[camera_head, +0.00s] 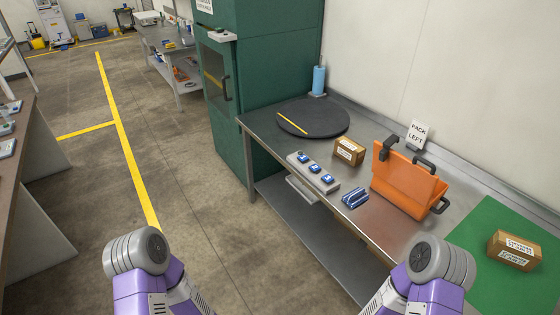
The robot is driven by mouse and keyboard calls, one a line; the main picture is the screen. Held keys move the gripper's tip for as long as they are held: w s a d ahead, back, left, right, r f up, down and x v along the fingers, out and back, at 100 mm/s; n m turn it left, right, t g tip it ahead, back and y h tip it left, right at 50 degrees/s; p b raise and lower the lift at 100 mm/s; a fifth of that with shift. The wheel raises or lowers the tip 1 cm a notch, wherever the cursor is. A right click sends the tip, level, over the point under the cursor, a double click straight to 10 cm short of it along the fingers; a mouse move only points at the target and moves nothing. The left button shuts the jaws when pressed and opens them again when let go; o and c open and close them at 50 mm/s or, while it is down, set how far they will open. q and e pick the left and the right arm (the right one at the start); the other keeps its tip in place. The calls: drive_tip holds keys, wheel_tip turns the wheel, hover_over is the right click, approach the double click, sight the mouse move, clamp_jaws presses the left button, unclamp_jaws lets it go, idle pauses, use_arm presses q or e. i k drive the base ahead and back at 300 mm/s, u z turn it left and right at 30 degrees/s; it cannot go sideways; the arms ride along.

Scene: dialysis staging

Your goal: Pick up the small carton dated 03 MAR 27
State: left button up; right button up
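One small brown carton (348,151) with white labels stands on the steel bench, behind and left of the orange case. A second small brown carton (514,250) with white labels lies on the green mat (485,229) at the right. The print on both cartons is too small to read, so I cannot tell which bears 03 MAR 27. My two purple arms show at the bottom of the view, up to rounded grey joints. Neither gripper is in view. Both cartons sit apart from my visible arm parts.
The open orange case (402,190) stands between the cartons. A grey strip with blue-topped items (314,172), a blue item (355,198) and a dark round turntable (325,120) are also on the bench (270,138). A PACK LEFT sign (417,133) stands behind. A green cabinet (265,50) adjoins.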

sight(350, 152)
drive_tip(key=z, duration=1.25)
drive_tip(key=k, duration=0.15)
drive_tip(key=u, duration=2.6)
drive_tip(key=i, duration=1.9)
drive_tip(key=z, duration=1.05)
drive_tip(key=i, duration=1.05)
drive_tip(key=z, duration=1.2)
